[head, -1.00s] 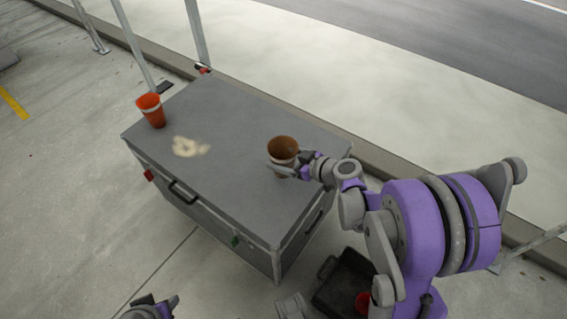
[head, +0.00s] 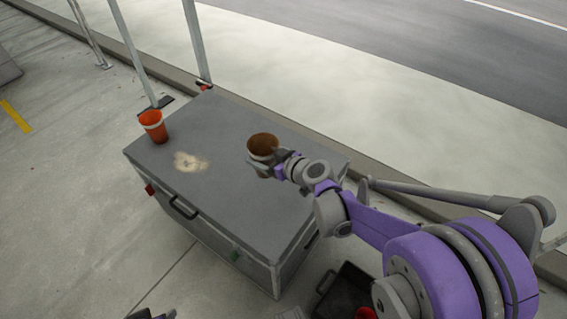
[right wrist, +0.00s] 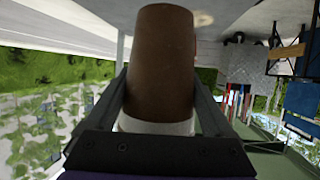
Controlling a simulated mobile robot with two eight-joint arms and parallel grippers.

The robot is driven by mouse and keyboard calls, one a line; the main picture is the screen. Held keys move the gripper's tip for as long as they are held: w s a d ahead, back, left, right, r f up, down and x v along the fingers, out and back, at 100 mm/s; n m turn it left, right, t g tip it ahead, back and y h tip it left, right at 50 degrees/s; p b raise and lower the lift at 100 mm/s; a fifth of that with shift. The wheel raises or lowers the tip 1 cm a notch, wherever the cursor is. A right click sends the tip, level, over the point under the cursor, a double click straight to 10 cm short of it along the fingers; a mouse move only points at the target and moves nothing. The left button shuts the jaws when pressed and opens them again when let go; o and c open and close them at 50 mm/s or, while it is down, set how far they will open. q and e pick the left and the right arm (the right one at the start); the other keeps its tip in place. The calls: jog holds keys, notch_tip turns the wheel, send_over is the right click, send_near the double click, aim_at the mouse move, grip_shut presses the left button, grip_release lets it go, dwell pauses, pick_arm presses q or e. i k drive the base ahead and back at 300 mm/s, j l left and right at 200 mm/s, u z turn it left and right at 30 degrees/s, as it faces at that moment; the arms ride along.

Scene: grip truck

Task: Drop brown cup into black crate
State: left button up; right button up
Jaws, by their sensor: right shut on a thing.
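The brown cup (head: 262,143) has a pale band and is over the top of the grey case in the head view. My right gripper (head: 266,160) is shut on it. In the right wrist view, the brown cup (right wrist: 160,65) fills the middle between the two dark fingers. I cannot tell how far it is above the case top. The black crate (head: 342,284) is on the ground right of the case, partly cut off at the bottom edge and partly behind my right arm. My left gripper (head: 152,315) barely shows at the bottom edge; its fingers are cut off.
The grey case (head: 225,205) stands on the concrete. A red-orange cup (head: 153,127) with a pale band stands at its far left corner, near a light stain. A red thing (head: 365,313) lies in the crate. Metal posts (head: 197,45) and a kerb run behind the case.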

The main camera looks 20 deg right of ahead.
aim_at(346, 293)
jog(key=k+l+z, duration=0.15)
jog(key=k+l, duration=0.4)
jog(key=k, duration=0.25)
jog(key=k+l+z, duration=0.1)
jog(key=k+l, duration=0.55)
jog(key=k, duration=0.15)
